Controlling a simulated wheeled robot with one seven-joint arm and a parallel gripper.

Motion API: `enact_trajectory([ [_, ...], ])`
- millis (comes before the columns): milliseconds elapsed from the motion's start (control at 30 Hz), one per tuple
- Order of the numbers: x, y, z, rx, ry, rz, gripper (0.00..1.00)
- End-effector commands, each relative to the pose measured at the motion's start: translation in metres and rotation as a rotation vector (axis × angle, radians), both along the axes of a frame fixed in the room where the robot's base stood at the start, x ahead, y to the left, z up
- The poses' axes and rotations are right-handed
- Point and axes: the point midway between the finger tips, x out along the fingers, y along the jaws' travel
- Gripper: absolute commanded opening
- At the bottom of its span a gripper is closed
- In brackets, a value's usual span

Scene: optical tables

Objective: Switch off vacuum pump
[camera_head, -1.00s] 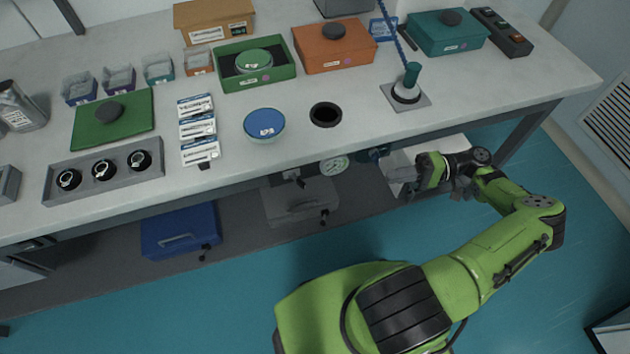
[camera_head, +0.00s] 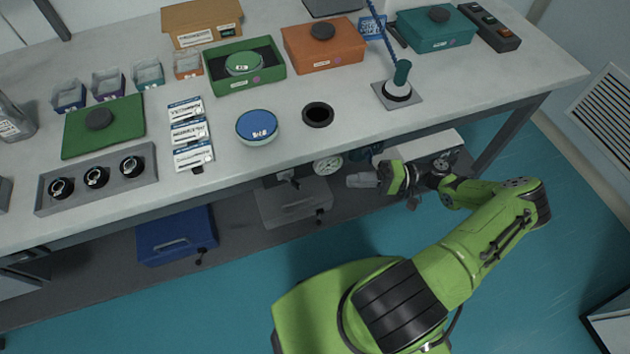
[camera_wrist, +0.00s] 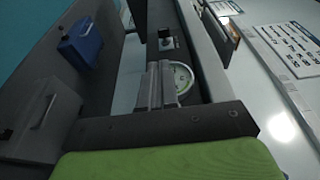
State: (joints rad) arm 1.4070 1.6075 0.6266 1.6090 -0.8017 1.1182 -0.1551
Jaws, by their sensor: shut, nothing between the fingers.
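No part is clearly labelled as the vacuum pump. A white box (camera_head: 425,148) with a dark blue part (camera_head: 366,153) beside it sits under the table's front edge, partly hidden by my arm; I cannot tell whether it is the pump. A round gauge (camera_head: 327,165) is left of my gripper (camera_head: 362,180). A small black knob or switch (camera_head: 287,177) is further left; it also shows in the wrist view (camera_wrist: 165,42). In the wrist view my gripper (camera_wrist: 160,68) is shut and empty, its fingers overlapping the gauge (camera_wrist: 181,79) in the picture.
The tabletop (camera_head: 290,158) overhangs the area near my gripper. Below are a grey case (camera_head: 290,203) and a blue case (camera_head: 176,237). A strip with coloured switches (camera_head: 488,27) lies on the tabletop at the back right.

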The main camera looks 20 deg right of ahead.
Motion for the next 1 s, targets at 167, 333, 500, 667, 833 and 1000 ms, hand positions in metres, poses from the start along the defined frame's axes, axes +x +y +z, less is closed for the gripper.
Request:
enact_trajectory([
  [167, 0.01, 0.04, 0.0, 0.002, -0.001, 0.006, 0.0],
  [333, 0.019, 0.075, 0.0, 0.002, -0.001, 0.005, 0.0],
  [500, 0.026, 0.098, 0.0, 0.001, 0.0, 0.002, 0.0],
  [667, 0.028, 0.105, 0.0, 0.0, -0.001, 0.0, 0.0],
  [833, 0.028, 0.105, 0.0, 0.0, -0.001, 0.0, 0.0],
  [1000, 0.028, 0.105, 0.0, 0.0, -0.001, -0.001, 0.0],
])
